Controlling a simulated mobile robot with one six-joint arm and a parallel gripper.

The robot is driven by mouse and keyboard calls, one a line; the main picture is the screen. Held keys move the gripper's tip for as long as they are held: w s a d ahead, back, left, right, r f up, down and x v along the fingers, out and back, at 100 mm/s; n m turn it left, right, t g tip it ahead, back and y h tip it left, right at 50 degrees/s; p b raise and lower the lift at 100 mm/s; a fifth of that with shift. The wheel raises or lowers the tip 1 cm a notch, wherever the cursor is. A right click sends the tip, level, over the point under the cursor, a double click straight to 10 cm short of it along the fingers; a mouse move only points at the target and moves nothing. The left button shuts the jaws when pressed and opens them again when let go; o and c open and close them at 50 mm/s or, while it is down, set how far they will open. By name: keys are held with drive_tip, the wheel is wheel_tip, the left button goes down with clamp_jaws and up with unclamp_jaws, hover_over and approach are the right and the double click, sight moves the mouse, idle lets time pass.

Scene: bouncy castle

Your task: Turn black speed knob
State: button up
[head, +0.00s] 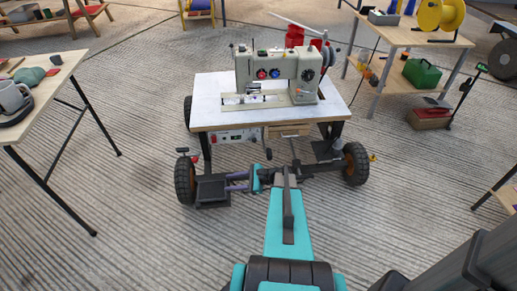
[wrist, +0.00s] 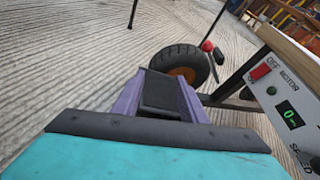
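The white control panel (head: 232,136) hangs under the left front edge of the sewing-machine table. In the wrist view the panel (wrist: 284,100) is cut off by the right edge and shows a red motor switch, a green lamp and a display reading 0%. Below the display is the word SPEED, and part of the black speed knob (wrist: 316,163) shows at the frame's edge. My gripper (head: 228,182) is low in front of the table, below the panel, pointing left. Its purple fingers (wrist: 158,95) are apart, with a dark block visible between them; I see nothing clearly gripped.
The sewing machine (head: 278,75) stands on the white tabletop (head: 213,105). A cart wheel (head: 185,180) and a dark footplate (head: 211,191) are close to my fingertips. A side table (head: 50,88) stands left, a shelf table (head: 425,38) back right. Floor between is clear.

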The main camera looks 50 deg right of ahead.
drive_tip(key=s+d+m+t+h+b, duration=0.2)
drive_tip(key=d+m+t+b, duration=0.15)
drive_tip(key=d, duration=0.95)
drive_tip(key=m+t+h+b, duration=0.2)
drive_tip(key=m+t+h, duration=0.15)
drive_tip(key=m, duration=0.25)
approach(253, 140)
drive_tip(key=s+d, duration=0.1)
drive_tip(key=s, duration=0.5)
drive_tip(key=shift+s+d+f+n+h, duration=0.15)
drive_tip(key=shift+s+f+n+h, duration=0.1)
drive_tip(key=shift+h, duration=0.1)
drive_tip(key=shift+w, duration=0.1)
drive_tip(key=w+a+b, duration=0.1)
drive_tip(key=w+b, duration=0.2)
drive_tip(key=w, duration=1)
drive_tip(key=shift+w, duration=0.3)
drive_tip(key=shift+a, duration=0.1)
drive_tip(key=shift+c, duration=0.5)
